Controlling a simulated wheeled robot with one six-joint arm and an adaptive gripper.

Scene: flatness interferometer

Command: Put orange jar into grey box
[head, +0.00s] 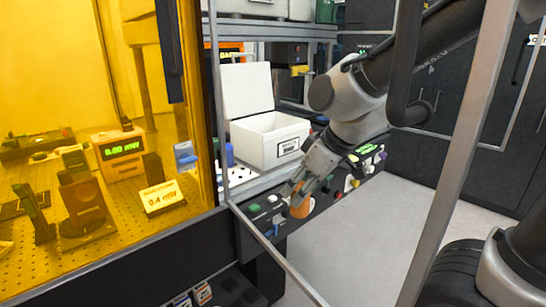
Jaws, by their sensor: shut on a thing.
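The orange jar (300,209) is between the fingers of my gripper (300,193), which is shut on it. The gripper partly hides the jar. My gripper hangs in front of a dark panel with coloured knobs, below and a little right of the box. The grey box (254,147), very pale here, stands on a shelf behind the gripper. Its lid (248,90) is raised at the back, and its front bears a small dark-framed label. The box's floor is mostly hidden by its front wall.
A metal frame post (462,160) crosses the right foreground, and another upright (217,110) stands left of the box. An amber-screened enclosure (90,60) with optical instruments fills the left. A knob panel (345,182) lies under the shelf. Grey floor (375,240) is clear at the lower middle.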

